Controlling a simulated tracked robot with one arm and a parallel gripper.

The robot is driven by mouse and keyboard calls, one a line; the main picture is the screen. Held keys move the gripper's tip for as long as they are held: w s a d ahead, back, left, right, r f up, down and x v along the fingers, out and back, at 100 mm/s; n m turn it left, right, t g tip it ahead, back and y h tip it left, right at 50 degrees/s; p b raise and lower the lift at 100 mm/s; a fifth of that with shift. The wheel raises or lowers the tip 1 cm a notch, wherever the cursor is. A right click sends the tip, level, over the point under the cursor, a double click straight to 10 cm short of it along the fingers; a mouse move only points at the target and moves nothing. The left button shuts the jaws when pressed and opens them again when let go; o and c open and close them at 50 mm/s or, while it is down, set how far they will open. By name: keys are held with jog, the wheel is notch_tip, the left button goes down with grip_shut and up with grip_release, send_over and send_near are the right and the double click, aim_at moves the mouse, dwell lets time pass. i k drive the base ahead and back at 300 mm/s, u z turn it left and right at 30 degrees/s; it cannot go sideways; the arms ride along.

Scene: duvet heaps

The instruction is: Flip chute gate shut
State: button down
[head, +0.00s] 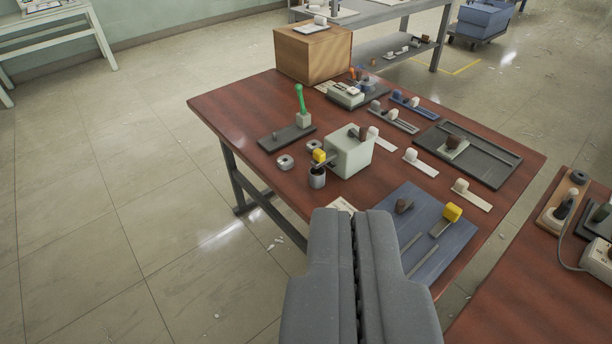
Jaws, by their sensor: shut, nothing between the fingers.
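A pale green box (352,155) stands mid-table, with a dark spout-like arm and a yellow knob (319,155) on its left side. It looks most like the chute and its gate, but I cannot tell for sure, nor how far the gate stands open. A small grey cup (317,177) with a dark top sits under the knob. My gripper (353,212) is shut and empty at the bottom centre, in front of the box and apart from it in the picture. It hides part of the table's near edge.
The red-brown table (232,108) also holds a green-handled lever (300,98) on a dark plate, a blue panel (425,225) with a yellow knob, a dark tray (490,160) and several small sliders.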

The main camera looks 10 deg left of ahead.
aim_at(319, 155)
jog(key=k, duration=0.25)
jog(key=z, duration=0.2)
jog(key=i, duration=1.3)
jog(key=z, duration=0.05)
